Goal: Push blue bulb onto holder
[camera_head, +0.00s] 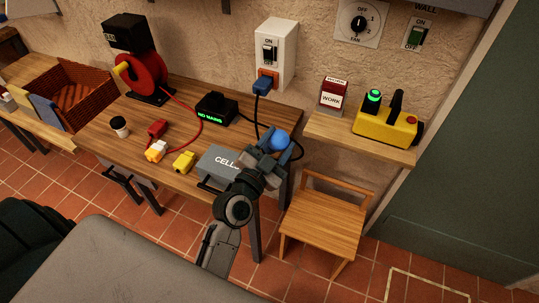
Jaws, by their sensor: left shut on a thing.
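My gripper and wrist cover the bench there, so the bulb's lower part is hidden. I cannot make out the holder; whether the bulb touches one is not visible. My right gripper is not in view.
A grey box marked CELL (217,163) stands just left of my wrist. A black NO MAINS unit (216,109), red reel (146,75) and yellow plug (184,162) are on the bench (181,115). A wooden chair (325,217) and shelf with yellow device (385,128) are right.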

